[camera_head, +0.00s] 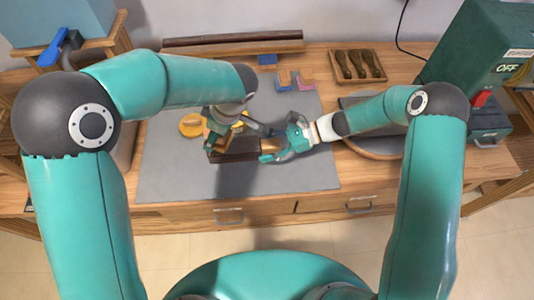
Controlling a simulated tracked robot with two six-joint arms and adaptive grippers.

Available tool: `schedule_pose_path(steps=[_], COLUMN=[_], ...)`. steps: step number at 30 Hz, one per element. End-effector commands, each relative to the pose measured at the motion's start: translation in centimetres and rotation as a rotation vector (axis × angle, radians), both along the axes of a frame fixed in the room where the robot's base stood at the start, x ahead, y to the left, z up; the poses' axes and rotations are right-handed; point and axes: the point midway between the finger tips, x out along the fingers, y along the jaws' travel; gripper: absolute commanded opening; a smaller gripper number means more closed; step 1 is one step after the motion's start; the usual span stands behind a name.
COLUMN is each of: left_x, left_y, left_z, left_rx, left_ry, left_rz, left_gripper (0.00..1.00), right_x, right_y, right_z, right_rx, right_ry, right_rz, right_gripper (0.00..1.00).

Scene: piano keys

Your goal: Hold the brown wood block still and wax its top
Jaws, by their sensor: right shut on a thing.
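The dark brown wood block (235,157) lies on the grey mat (165,170) near the middle of the bench. My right gripper (268,146) reaches in from the right and is shut on the block's right end. My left gripper (212,142) is over the block's left part, pointing down. Its own arm and the steep view hide much of its fingers, so I cannot tell whether it is open or shut. A round yellow thing (190,125), perhaps the wax, lies on the mat just left of the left gripper.
Several small blue and pink blocks (284,79) lie behind the grippers. A wooden tray with dark-handled tools (358,65) stands at the back right. Long wood boards (232,44) lie along the back. A green machine (480,55) stands at the right. The mat's front is clear.

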Motion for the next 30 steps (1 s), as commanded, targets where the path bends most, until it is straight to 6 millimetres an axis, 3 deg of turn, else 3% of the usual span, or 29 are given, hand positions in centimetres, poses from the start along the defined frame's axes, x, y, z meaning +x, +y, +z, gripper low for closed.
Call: schedule_pose_path(steps=[4, 14, 30], left_x=[0.0, 0.0, 0.0], left_y=[0.0, 0.0, 0.0], left_z=[0.0, 0.0, 0.0], left_rx=[0.0, 0.0, 0.0], left_ry=[0.0, 0.0, 0.0], left_rz=[0.0, 0.0, 0.0], left_gripper=[0.36, 0.36, 0.36], right_x=[0.0, 0.0, 0.0], right_y=[0.0, 0.0, 0.0], right_z=[1.3, 1.4, -0.9], right_rx=[0.001, 0.001, 0.002], right_ry=[0.001, 0.001, 0.002], right_rz=[0.001, 0.0, -0.001], right_gripper=[0.18, 0.18, 0.18])
